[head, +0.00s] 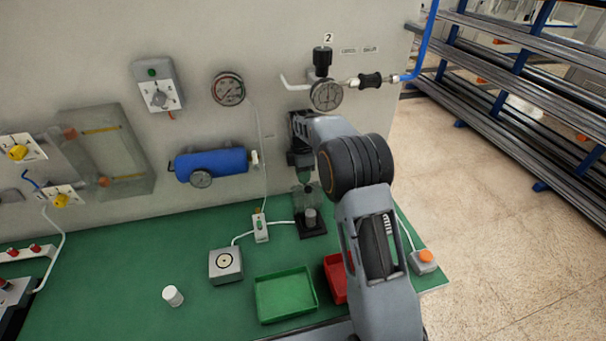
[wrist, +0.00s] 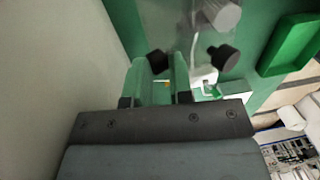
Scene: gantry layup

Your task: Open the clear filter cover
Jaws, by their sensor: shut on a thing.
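The clear filter cover (head: 303,201) is a see-through housing against the wall at the back of the green bench, above a small black base (head: 313,230). A grey cylinder (head: 311,216) shows at it. My gripper (head: 304,176) points down at the top of the cover and is shut on it; my arm hides part of the contact. In the wrist view the clear cover (wrist: 175,28) shows beyond my fingers (wrist: 161,85), with the grey cylinder and two black knobs (wrist: 222,58) near it. Whether the cover has swung open cannot be told.
A gauge (head: 326,96) with a black knob is on the wall above. A blue tank (head: 212,163) is left of my gripper. A green tray (head: 286,296), a red tray (head: 335,279), a grey box (head: 226,264) and a white cap (head: 172,296) sit on the bench.

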